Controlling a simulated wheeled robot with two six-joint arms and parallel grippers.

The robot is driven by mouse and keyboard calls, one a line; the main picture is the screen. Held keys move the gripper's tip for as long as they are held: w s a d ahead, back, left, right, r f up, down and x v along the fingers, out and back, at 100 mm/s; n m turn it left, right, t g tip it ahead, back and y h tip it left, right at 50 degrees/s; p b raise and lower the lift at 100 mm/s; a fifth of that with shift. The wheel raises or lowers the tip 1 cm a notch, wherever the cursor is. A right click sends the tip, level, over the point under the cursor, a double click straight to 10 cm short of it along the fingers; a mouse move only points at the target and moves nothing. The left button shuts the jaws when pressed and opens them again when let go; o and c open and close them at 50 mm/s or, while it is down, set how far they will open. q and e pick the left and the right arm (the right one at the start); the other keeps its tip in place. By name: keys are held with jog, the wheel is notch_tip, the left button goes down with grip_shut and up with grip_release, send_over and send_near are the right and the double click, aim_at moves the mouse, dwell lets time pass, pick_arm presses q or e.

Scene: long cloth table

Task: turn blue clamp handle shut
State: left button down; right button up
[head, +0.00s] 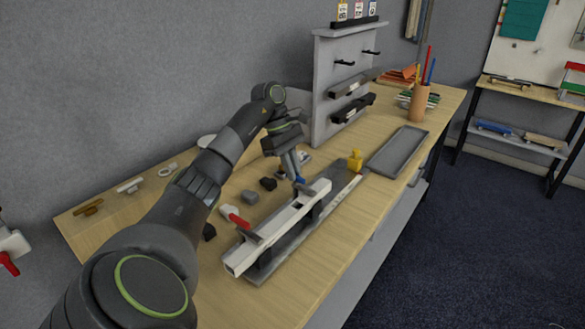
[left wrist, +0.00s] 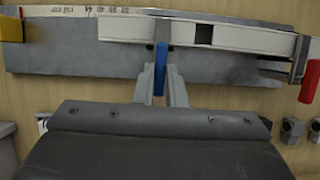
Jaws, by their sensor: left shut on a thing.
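The blue clamp handle (left wrist: 160,68) stands upright in the left wrist view, between the two fingers of my left gripper (left wrist: 162,88). In the head view only a little of the blue handle (head: 300,181) shows below the fingertips of my left gripper (head: 297,177). The gripper is shut on this handle, from above. The handle sits beside a long white beam (head: 278,219), which lies along a grey base (head: 268,268). The blue clamp's jaw is mostly hidden. My right gripper is not in view.
A red-handled clamp (head: 239,221) is at the beam's near end. A yellow block (head: 355,160) stands at the far end. A grey tray (head: 397,150) lies to the right, and a grey rack (head: 340,80) stands behind.

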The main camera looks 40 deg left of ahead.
pick_arm(q)
jog(key=c, duration=1.5)
grip_release()
jog(key=shift+r, duration=0.15)
jog(key=shift+p+v, duration=7.75)
jog(key=shift+v, duration=0.9)
jog(key=shift+d, duration=0.1)
